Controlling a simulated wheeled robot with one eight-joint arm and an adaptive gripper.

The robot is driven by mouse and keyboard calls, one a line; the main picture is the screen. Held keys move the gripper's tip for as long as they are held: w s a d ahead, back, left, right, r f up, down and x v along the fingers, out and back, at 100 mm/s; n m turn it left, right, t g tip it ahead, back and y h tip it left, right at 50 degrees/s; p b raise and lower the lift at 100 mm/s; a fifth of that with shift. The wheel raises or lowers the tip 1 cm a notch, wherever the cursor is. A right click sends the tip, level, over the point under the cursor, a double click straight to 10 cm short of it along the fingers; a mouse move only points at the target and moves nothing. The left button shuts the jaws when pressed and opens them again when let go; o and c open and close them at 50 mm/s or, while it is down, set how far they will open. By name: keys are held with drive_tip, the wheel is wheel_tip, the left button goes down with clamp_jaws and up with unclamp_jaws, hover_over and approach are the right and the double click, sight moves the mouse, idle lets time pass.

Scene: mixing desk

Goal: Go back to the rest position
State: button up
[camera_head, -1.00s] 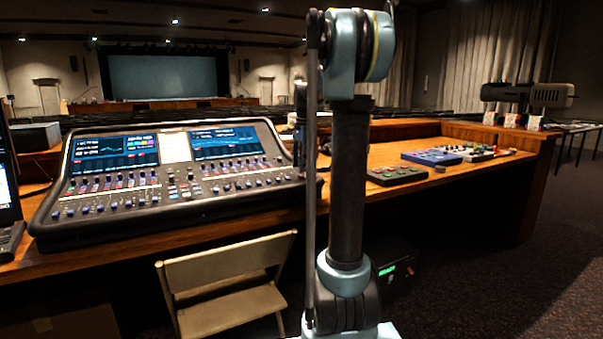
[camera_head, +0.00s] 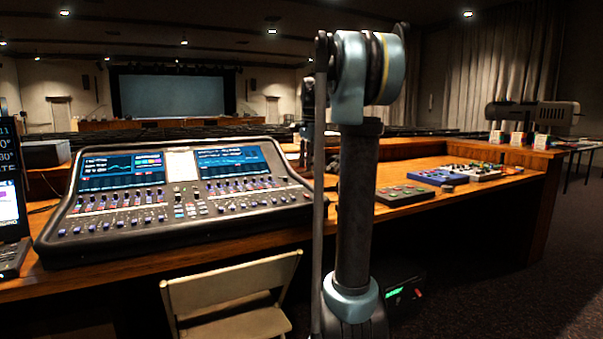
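My arm stands upright in the middle of the head view, with a dark upper link and a pale blue joint at its top. A part of the arm beyond that joint shows only as dark and pale pieces at its left, in front of the desk. My gripper cannot be made out; the arm itself may hide it. No held object shows.
A mixing console (camera_head: 180,205) with lit screens sits on the wooden desk (camera_head: 425,212). Small control boxes (camera_head: 402,195) lie right of my arm. A folding chair (camera_head: 232,290) stands before the desk, left of my arm. Carpet at the right (camera_head: 480,300) looks clear.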

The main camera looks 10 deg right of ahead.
drive_tip(key=s+a+f+n, duration=0.1)
drive_tip(key=s+f+n, duration=0.35)
drive_tip(key=s, duration=0.55)
drive_tip(key=s+a+f+n, duration=0.1)
drive_tip(key=s+f+n, duration=0.2)
drive_tip(key=s+f, duration=0.45)
drive_tip(key=s+f+n+t, duration=0.1)
drive_tip(key=s+f+n, duration=0.6)
drive_tip(key=s+f, duration=1)
drive_tip(key=s, duration=0.2)
drive_tip(key=shift+s+f, duration=0.3)
drive_tip(key=shift+s, duration=0.1)
drive_tip(key=shift+w+f, duration=0.2)
drive_tip(key=shift+w, duration=0.25)
